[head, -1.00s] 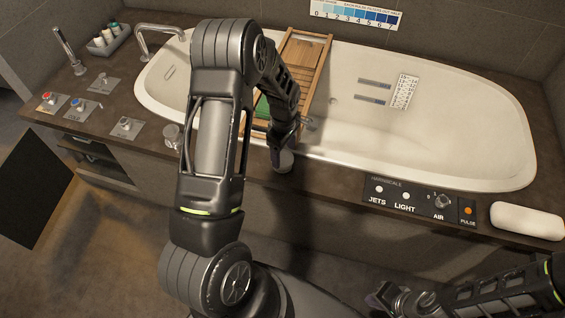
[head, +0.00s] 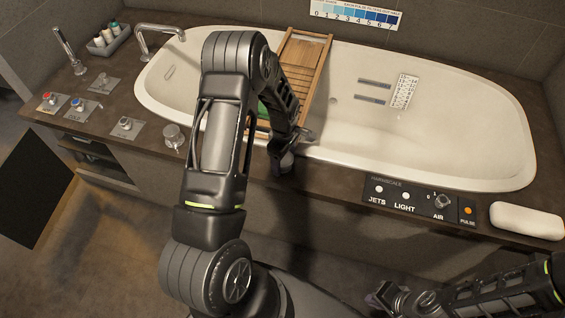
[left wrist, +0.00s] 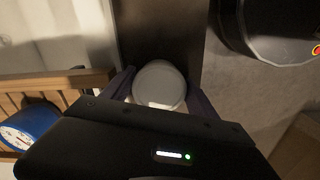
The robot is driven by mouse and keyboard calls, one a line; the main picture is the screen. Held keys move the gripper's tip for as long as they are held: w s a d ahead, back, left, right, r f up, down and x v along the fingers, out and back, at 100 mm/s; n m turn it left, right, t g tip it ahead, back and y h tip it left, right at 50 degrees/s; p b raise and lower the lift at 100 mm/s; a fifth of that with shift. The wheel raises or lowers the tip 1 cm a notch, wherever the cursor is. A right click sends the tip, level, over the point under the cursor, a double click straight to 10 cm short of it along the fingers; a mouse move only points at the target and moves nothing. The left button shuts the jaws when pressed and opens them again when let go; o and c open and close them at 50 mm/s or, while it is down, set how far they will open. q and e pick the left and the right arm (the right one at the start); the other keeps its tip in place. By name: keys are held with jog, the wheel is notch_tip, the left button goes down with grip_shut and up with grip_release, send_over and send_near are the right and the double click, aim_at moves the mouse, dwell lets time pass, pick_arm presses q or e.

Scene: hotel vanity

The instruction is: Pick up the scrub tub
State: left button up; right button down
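The scrub tub (left wrist: 160,84), a round container with a white top, stands on the dark vanity ledge in the left wrist view. The fingers of my left gripper (left wrist: 161,95) are on either side of it, close to its sides. I see no clear sign that they press on it, and the gripper looks open around the tub. In the head view my left gripper (head: 282,160) is low at the ledge in front of the bathtub, and it hides most of the tub. My right gripper (head: 385,296) is low at the bottom right, away from the ledge; its finger gap is unclear.
A wooden bath tray (head: 303,62) spans the white bathtub (head: 440,130). A blue dial (left wrist: 30,127) lies on its slats. A glass jar (head: 173,136) stands left on the ledge. A control panel (head: 420,198) and rolled white towel (head: 526,220) lie to the right.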

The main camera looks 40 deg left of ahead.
pick_arm(q)
jog(key=c, duration=1)
jog(key=shift+r, duration=0.1)
notch_tip(320, 180, up, 10)
jog(key=shift+f, duration=0.1)
